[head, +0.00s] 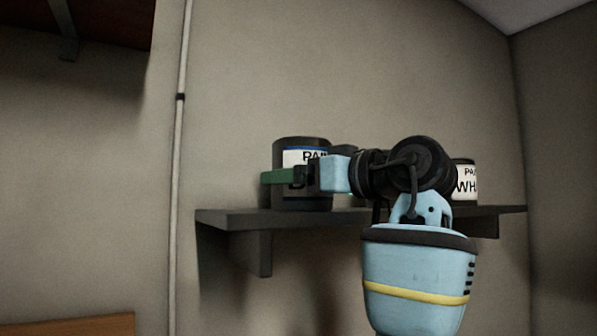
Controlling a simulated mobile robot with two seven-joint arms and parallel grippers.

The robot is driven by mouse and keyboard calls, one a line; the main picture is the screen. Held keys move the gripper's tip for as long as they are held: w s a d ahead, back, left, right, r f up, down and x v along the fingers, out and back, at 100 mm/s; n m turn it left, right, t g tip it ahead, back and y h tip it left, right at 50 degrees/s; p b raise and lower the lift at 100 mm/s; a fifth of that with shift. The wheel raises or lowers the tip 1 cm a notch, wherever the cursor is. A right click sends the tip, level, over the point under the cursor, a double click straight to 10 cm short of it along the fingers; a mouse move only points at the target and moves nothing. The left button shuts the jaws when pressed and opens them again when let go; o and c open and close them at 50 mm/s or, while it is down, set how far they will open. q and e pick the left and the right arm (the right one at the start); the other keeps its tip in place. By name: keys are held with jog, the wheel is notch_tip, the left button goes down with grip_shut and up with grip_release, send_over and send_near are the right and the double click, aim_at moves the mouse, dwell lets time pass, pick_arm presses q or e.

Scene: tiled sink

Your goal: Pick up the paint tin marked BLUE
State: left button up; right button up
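A dark grey paint tin (288,148) stands upright at the left of a dark wall shelf. Its white label with a blue top edge is partly covered; "PAI" and what looks like a "B" show. My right gripper (285,177) is at this tin, with a green finger crossing in front of its lower half. The other finger is hidden, so I cannot tell whether the gripper grips the tin. The tin appears to rest on the shelf. My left gripper is not in view.
Another tin (467,180), labelled "PA… WH…", stands on the shelf (240,216) to the right, partly behind my arm. My arm hides the shelf's middle. A thin vertical pipe (178,150) runs up the wall at left.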

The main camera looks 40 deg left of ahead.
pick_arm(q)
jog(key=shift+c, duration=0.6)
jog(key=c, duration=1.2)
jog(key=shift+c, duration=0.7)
